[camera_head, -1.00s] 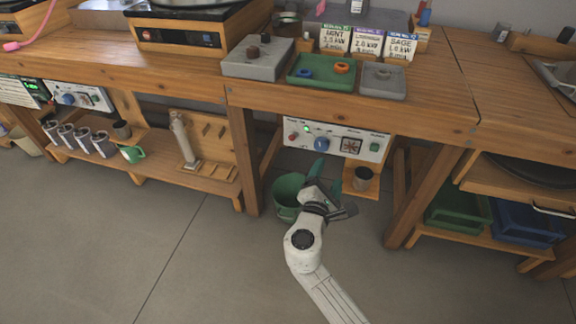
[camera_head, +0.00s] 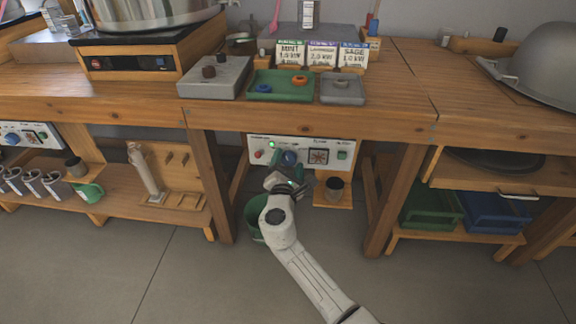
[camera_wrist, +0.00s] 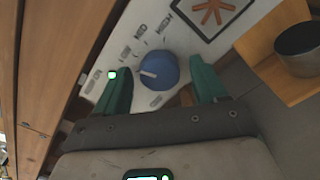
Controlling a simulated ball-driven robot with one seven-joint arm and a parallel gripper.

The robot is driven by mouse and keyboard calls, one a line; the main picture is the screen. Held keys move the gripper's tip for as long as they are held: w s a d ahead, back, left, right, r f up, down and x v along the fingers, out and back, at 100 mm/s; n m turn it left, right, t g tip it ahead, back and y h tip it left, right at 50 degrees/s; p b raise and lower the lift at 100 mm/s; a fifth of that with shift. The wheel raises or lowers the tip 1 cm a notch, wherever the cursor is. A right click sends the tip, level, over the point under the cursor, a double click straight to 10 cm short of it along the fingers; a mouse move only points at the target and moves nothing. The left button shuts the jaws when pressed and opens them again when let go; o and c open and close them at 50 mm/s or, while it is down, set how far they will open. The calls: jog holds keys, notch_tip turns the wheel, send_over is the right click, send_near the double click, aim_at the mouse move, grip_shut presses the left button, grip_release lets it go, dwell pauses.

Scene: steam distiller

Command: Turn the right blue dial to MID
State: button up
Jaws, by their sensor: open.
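The right blue dial (camera_head: 289,158) sits on the white control panel (camera_head: 257,142) under the right bench. In the wrist view the dial (camera_wrist: 158,70) lies between the two green fingers of my gripper (camera_wrist: 160,88), with gaps on both sides. The fingers are open, and I cannot tell whether either touches the dial. The dial's pale pointer points to the left in that view; printed labels, including MED and HIGH, stand around it. In the head view my gripper (camera_head: 288,177) is just in front of and below the dial.
A second blue dial (camera_head: 12,139) is on the left panel. A green bucket (camera_head: 257,215) stands on the floor below my gripper. A dark cup (camera_head: 334,188) stands on a small wooden shelf right of it; it also shows in the wrist view (camera_wrist: 299,48). A lit green light (camera_wrist: 112,75) is beside the dial.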

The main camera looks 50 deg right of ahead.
jog(key=shift+d, duration=0.1)
jog(key=shift+c, duration=0.3)
jog(key=c, duration=1)
jog(key=shift+b, duration=0.35)
jog(key=m+b, duration=0.2)
jog(key=m, duration=0.1)
jog(key=shift+f+b, duration=0.2)
jog(key=shift+b, duration=0.2)
jog(key=m+b, duration=0.4)
jog(key=shift+r+m, duration=0.1)
jog(key=shift+m, duration=0.2)
jog(key=o, duration=1.1)
jog(key=shift+r, duration=0.1)
jog(key=shift+c, duration=0.2)
